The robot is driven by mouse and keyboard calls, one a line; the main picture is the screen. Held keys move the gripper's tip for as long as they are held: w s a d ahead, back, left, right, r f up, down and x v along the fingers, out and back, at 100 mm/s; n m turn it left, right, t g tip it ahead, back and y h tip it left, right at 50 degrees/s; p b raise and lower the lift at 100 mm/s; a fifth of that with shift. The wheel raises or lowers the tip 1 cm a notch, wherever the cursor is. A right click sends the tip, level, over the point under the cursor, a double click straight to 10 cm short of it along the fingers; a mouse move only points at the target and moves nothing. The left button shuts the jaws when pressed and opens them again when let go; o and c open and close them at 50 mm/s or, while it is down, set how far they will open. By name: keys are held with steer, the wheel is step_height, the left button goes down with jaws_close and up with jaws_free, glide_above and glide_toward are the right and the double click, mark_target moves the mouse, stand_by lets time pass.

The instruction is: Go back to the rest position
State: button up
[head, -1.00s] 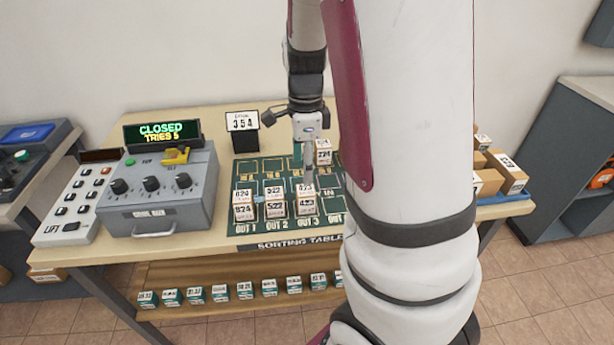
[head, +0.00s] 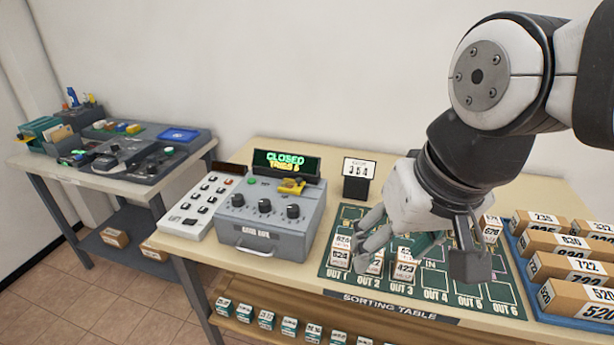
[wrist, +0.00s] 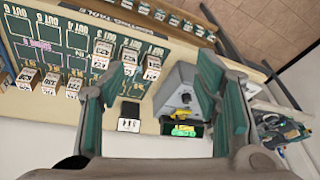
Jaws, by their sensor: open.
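My gripper (head: 418,252) hangs above the sorting table in the head view, over the green mat's OUT columns, with nothing between its fingers. In the wrist view its two green-padded fingers (wrist: 168,105) stand wide apart. The arm reaches in from the upper right. The green sorting mat (head: 497,303) carries several small numbered boxes, such as the one marked 423 (head: 403,273), partly hidden by my gripper.
A 354 card stand (head: 357,188) is behind. A blue tray (head: 524,262) of numbered cartons lies right. A second table (head: 95,172) stands far left.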

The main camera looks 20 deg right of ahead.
steer(key=shift+s+a+n, duration=0.2)
steer(key=shift+s+n, duration=0.25)
steer(key=shift+n, duration=0.1)
steer(key=shift+s+a+n, duration=0.15)
steer(key=shift+s+n, duration=0.3)
steer(key=shift+n, duration=0.1)
